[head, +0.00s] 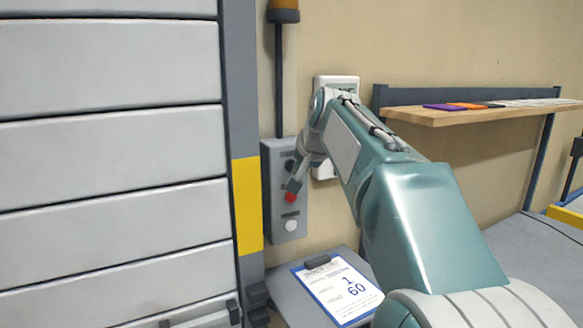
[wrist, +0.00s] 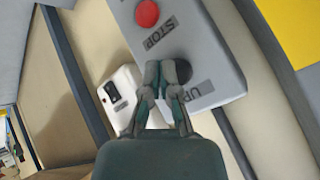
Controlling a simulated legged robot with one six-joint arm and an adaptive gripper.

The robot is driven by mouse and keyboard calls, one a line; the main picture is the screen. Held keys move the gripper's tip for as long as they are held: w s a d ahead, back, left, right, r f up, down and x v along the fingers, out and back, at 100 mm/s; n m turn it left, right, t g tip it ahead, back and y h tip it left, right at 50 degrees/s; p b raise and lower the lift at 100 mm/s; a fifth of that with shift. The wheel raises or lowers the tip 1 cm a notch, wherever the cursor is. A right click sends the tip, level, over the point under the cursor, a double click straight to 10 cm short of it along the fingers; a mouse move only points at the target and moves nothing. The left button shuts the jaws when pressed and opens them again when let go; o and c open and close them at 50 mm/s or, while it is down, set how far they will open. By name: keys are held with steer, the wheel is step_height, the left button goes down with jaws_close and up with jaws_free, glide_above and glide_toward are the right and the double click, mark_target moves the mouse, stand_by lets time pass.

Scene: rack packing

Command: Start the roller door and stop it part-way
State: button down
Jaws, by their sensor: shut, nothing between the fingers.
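The grey control box (head: 284,215) is on the wall right of the door frame, with a dark button on top, a red one (head: 291,197) in the middle and a white one (head: 291,226) below. In the wrist view, the red button (wrist: 147,13) is marked STOP and the dark button (wrist: 184,71) UP. My gripper (wrist: 166,67) is shut and empty, its tips overlapping the edge of the UP button; I cannot tell if they touch it. In the head view, my gripper (head: 294,184) is in front of the box. The roller door (head: 110,140) shows pale closed slats filling the left side.
A beacon (head: 283,12) on a dark pole stands above the box. A white wall unit (head: 337,82) is just right, partly behind my arm. A clipboard (head: 338,290) reading 1 and 60 lies on a grey surface below. A wooden shelf (head: 450,117) is at the right.

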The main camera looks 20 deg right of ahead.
steer(key=shift+w, duration=0.15)
steer(key=shift+w, duration=0.25)
